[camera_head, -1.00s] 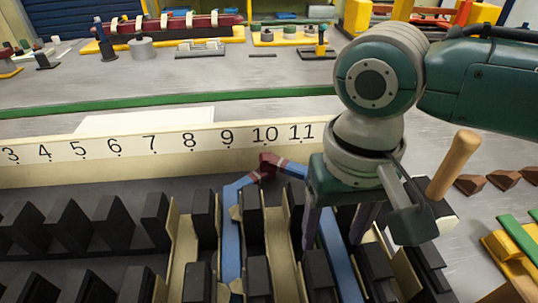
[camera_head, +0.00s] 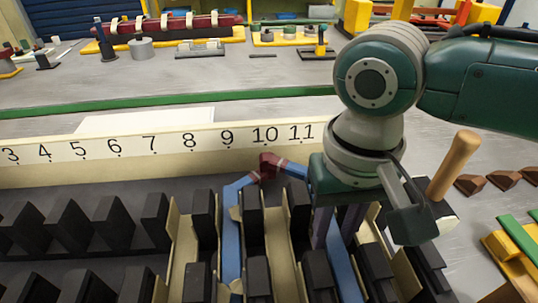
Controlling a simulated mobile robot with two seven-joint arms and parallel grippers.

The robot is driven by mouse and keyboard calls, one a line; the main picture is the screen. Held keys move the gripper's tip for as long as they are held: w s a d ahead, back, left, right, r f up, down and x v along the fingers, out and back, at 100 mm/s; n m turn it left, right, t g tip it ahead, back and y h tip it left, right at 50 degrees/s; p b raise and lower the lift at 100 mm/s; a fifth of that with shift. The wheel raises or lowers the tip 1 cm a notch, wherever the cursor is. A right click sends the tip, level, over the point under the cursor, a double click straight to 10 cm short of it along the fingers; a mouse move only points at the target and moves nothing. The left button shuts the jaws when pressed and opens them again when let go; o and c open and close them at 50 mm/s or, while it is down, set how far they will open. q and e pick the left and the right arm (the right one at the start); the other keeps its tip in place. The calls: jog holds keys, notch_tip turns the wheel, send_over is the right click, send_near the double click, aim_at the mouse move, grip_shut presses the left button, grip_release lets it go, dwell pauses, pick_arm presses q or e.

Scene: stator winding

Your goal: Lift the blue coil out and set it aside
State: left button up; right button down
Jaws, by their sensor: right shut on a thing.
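The blue coil (camera_head: 231,225) has two long blue legs and a dark red top bend (camera_head: 268,164) below the numbers 9 and 10. Its left leg lies in a slot between black teeth, and its right leg (camera_head: 344,268) runs down under my right gripper. My right gripper (camera_head: 335,228) points down over the slots at the right, with its fingers shut around the right leg. The wrist hides part of the coil's right side. The coil's lower end is out of the picture. My left gripper is not in view.
A cream strip numbered 3 to 11 (camera_head: 190,142) stands behind the black teeth (camera_head: 69,226). A mallet with a wooden handle (camera_head: 453,165) lies at the right, near brown wedges (camera_head: 502,180) and a yellow fixture (camera_head: 515,255).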

dwell(0.8)
jog(key=shift+r, duration=0.55)
pick_arm(q)
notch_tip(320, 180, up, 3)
jog(key=p, duration=0.2)
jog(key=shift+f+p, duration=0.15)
jog(key=shift+p, duration=0.2)
pick_arm(e)
notch_tip(320, 180, up, 19)
jog(key=shift+f, duration=0.1)
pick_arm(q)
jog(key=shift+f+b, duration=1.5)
pick_arm(e)
notch_tip(320, 180, down, 11)
